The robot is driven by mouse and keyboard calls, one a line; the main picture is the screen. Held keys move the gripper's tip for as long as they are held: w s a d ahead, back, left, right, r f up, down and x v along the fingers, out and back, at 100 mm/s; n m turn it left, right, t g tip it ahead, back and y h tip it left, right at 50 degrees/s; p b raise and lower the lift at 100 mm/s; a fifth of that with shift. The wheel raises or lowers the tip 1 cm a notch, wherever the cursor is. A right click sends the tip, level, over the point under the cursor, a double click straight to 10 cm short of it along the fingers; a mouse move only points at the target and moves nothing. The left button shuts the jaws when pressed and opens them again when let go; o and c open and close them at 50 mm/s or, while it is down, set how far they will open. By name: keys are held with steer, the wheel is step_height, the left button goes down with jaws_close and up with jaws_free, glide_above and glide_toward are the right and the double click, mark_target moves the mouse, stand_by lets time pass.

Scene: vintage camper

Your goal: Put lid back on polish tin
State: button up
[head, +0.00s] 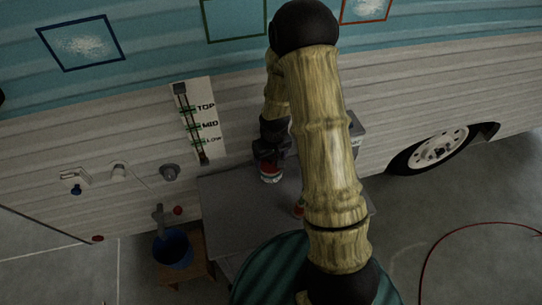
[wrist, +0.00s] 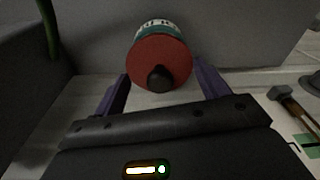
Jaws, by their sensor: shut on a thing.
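In the wrist view a round red lid (wrist: 160,62) with a black knob faces my palm. Directly behind it shows a teal band with a white lettered label (wrist: 157,29), which looks like the side of a tin; whether lid and band are joined I cannot tell. My gripper (wrist: 160,85) has its purple fingers on either side of the red lid, shut on it. In the head view my gripper (head: 270,162) is over the grey table, with a small red and white thing (head: 271,175) below it. Another small red thing (head: 298,208) is mostly hidden by my arm.
The grey table (head: 235,210) stands against the camper wall (head: 100,140). A blue bucket (head: 173,250) on a wooden stool (head: 200,272) is at its left. A TOP/MID/LOW panel (head: 200,118) is on the wall.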

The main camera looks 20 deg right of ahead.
steer(key=shift+f+b, duration=0.4)
steer(key=shift+f, duration=0.5)
steer(key=shift+r, duration=0.1)
stand_by(0.6)
steer(key=shift+f, duration=0.2)
stand_by(1.3)
steer(key=o, duration=1)
steer(key=shift+o, duration=0.3)
steer(key=shift+a+r+p, duration=0.1)
steer(key=shift+p, duration=0.2)
